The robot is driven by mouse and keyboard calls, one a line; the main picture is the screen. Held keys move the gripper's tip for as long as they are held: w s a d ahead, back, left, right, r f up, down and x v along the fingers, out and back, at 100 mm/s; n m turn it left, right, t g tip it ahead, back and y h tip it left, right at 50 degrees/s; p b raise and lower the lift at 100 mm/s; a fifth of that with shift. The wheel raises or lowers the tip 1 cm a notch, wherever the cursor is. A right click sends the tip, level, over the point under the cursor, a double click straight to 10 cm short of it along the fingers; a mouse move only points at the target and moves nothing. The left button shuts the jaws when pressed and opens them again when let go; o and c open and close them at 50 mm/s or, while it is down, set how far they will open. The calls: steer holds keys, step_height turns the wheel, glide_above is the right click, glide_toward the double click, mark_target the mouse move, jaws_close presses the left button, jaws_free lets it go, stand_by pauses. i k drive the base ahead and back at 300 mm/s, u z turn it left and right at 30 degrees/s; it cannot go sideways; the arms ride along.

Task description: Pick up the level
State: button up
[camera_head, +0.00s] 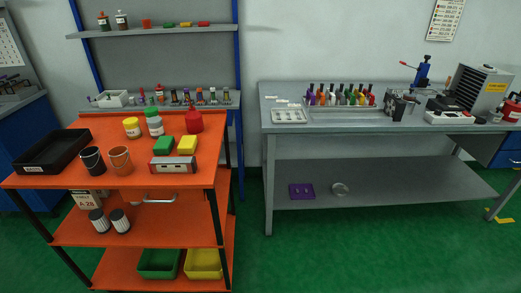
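A short red and grey bar (173,165), which looks like the level, lies on the top shelf of the orange cart (134,137), near its front right. Small details on its face are hard to make out. A green block (163,145) and a yellow block (187,145) sit just behind it. My gripper is not in view.
A black tray (53,152), a dark bucket (93,160) and a copper-coloured bucket (120,160) stand left of the bar. A red bottle (194,122) and a white bottle (154,122) stand behind. A grey workbench (400,128) stands right; green floor (340,250) lies open before it.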

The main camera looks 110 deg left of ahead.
mark_target(167, 165)
steer(key=u, duration=0.7)
steer(key=i, duration=0.2)
steer(key=u, duration=3)
steer(key=k, duration=0.6)
steer(key=u, duration=0.25)
steer(key=i, duration=1.65)
steer(key=z, duration=0.25)
